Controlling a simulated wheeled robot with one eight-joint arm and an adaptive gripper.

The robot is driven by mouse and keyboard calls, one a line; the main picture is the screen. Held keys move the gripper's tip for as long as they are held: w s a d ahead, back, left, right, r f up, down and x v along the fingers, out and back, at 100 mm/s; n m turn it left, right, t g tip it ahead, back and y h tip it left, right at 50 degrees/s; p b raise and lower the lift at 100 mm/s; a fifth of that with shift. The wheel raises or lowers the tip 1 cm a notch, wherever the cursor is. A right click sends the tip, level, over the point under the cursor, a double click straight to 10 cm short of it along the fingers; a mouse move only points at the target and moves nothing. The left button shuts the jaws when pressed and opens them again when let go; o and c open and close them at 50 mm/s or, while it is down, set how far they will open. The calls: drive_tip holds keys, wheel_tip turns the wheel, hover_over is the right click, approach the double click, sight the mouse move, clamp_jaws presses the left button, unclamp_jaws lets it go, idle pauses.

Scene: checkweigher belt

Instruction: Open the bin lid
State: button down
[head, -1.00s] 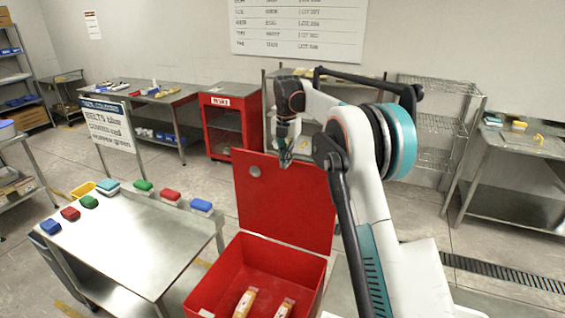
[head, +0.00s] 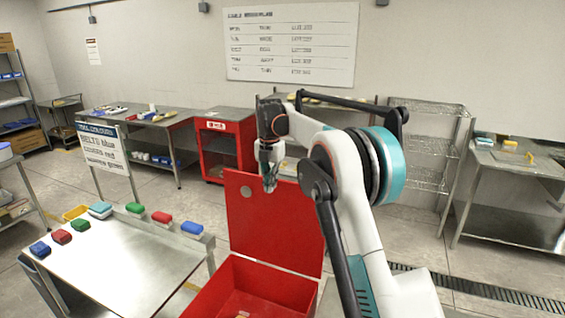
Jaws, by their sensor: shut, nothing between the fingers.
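The red bin (head: 265,276) stands at the bottom middle of the head view. Its red lid (head: 275,222) is raised and stands roughly upright at the bin's back edge, with a pale round spot near its upper left. The bin's inside shows, and a small part of something pale lies at the bottom edge of the view. My gripper (head: 270,187) points down in front of the lid's upper part and is shut and empty. I cannot tell whether it touches the lid.
A steel table (head: 125,262) with several blue, red and green brushes stands left of the bin. A sign (head: 104,150) stands behind it. A red cart (head: 222,150), workbenches and wire shelving (head: 425,150) line the back wall.

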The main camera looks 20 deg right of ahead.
drive_tip(key=w+d+r+p, duration=0.1)
drive_tip(key=w+d+r, duration=0.2)
drive_tip(key=w+r, duration=0.25)
drive_tip(key=shift+s+r+m+t+b, duration=0.6)
drive_tip(key=shift+s+r+m+b, duration=1.3)
drive_tip(key=shift+s+r+m, duration=0.75)
drive_tip(key=s+a+f+m+t+b, duration=0.1)
drive_tip(key=s+m+b, duration=0.3)
drive_tip(key=s, duration=0.5)
drive_tip(key=s+a+f+m+t+b, duration=0.1)
drive_tip(key=s+m+t+b, duration=0.15)
drive_tip(key=s+m, duration=0.55)
drive_tip(key=s+f+m+t+b, duration=0.2)
drive_tip(key=s+f+m+b, duration=0.6)
drive_tip(key=s+f, duration=1.6)
drive_tip(key=s+m, duration=0.3)
drive_tip(key=s, duration=0.1)
drive_tip(key=shift+s+a+f+b, duration=0.15)
drive_tip(key=shift+s+a+b, duration=0.05)
drive_tip(key=shift+a+b, duration=0.2)
drive_tip(key=shift+t, duration=0.25)
